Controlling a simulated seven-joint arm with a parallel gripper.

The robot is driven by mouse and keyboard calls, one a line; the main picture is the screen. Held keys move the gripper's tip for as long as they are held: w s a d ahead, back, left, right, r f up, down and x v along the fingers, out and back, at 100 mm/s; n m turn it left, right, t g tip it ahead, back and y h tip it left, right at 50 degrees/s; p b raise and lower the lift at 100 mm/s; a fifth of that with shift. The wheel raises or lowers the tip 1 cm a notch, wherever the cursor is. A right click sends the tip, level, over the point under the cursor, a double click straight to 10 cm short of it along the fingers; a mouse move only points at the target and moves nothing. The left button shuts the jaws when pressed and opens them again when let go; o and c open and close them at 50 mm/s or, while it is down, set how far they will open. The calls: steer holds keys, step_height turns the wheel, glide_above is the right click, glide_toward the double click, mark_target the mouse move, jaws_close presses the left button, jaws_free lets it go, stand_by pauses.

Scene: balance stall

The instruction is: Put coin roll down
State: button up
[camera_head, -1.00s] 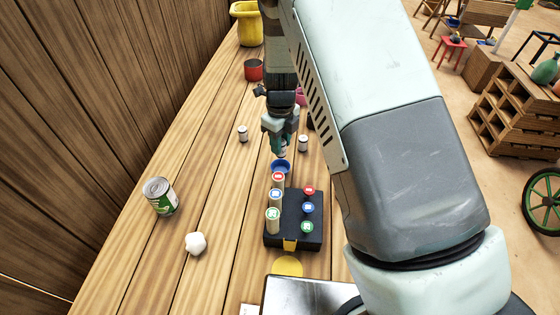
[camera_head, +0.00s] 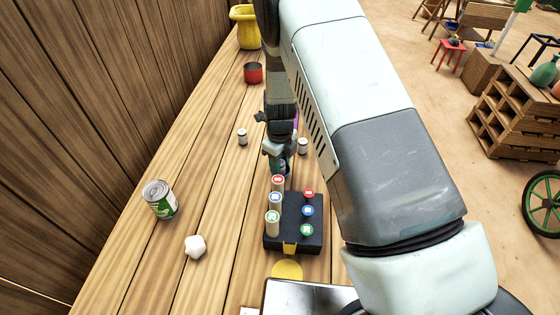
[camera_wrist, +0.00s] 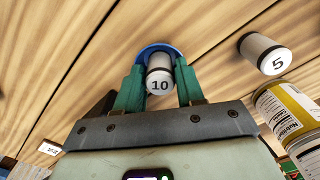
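A white coin roll (camera_wrist: 159,80) marked 10 stands upright between the green fingers of my gripper (camera_wrist: 160,82) in the wrist view. The fingers lie close against both its sides, shut on it as far as I can see. The blue dish (camera_wrist: 159,50) shows as a rim around the roll's far end. Whether the roll rests on the dish's bottom is hidden. In the head view my gripper (camera_head: 280,163) is just behind the black rack and covers the dish and roll.
The black rack (camera_head: 314,238) carries several rolls with red, blue and green caps. Behind it stand two small white rolls (camera_head: 242,137) (camera_head: 303,146). A green-labelled can (camera_head: 161,199), a white lump (camera_head: 195,246), a red pot (camera_head: 253,73) and a yellow bucket (camera_head: 247,28) are also on the table.

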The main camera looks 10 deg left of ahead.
steer(key=shift+o, duration=1.3)
steer(key=s+d+r+n+t+y, duration=0.1)
steer(key=s+d+r+n, duration=0.15)
steer(key=r, duration=1.05)
steer(key=s+d+r+n, duration=0.1)
steer(key=d+r+n, duration=0.2)
steer(key=r, duration=1)
steer(key=s+d+r+n+t, duration=0.2)
steer(key=s+d+r+n, duration=0.2)
steer(key=s+r+n, duration=0.25)
steer(key=s+d+r+n+t, duration=0.1)
steer(key=s+d+r+n, duration=0.45)
steer(key=s+r, duration=0.2)
steer(key=s+d+r+n+t+h, duration=0.1)
steer(key=s+d+n, duration=0.1)
steer(key=s+n, duration=0.5)
steer(key=shift+s+d+r+t, duration=0.2)
steer(key=shift+s+d+t, duration=0.15)
steer(key=shift+s, duration=0.9)
